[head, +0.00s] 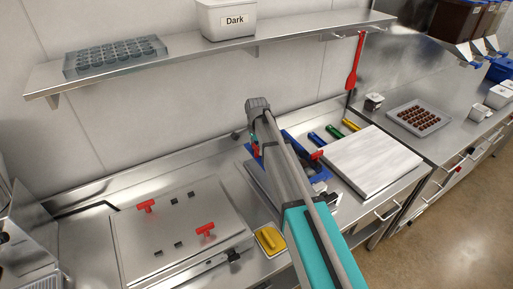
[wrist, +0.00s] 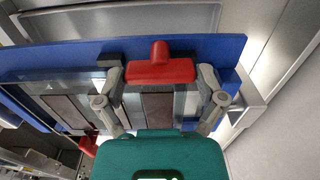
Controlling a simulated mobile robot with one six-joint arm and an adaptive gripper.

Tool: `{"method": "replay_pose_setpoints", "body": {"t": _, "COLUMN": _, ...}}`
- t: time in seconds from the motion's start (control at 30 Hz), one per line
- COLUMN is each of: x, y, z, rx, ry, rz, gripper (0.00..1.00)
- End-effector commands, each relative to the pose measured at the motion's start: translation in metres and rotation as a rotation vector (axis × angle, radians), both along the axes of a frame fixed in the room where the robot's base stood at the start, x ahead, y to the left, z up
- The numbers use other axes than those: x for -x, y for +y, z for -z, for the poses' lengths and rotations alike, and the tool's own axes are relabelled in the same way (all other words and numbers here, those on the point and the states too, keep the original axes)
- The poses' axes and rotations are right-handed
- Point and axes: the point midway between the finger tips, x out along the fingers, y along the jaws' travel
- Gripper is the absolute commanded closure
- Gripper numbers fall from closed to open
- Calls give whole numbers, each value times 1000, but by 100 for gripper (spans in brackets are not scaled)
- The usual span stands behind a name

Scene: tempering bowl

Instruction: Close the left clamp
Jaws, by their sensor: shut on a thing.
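A blue frame (head: 294,143) lies on the counter behind my arm and also fills the upper wrist view (wrist: 60,68). Its left clamp has a red T-shaped handle (wrist: 160,72), partly visible at the left of my arm in the head view (head: 256,151). My gripper (wrist: 160,82) is around this handle, one finger at each end of the crossbar, and is shut on it. A second red clamp handle (head: 318,155) stands clear at the right, and a red handle (wrist: 88,145) shows lower left in the wrist view. My arm hides much of the frame in the head view.
A steel panel (head: 175,252) with two red handles lies at the left, with a yellow tool (head: 269,241) beside it. A white board (head: 373,161) is close at the right. A shelf (head: 180,62) with a mould tray (head: 116,55) and "Dark" bin (head: 226,18) hangs above.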

Motion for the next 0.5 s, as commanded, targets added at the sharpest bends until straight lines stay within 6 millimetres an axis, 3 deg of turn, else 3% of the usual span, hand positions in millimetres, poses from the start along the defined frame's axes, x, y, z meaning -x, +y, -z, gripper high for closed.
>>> {"method": "replay_pose_setpoints", "body": {"t": 0.5, "x": 0, "y": 0, "z": 0, "rx": 2, "ry": 3, "rz": -270, "gripper": 59}}
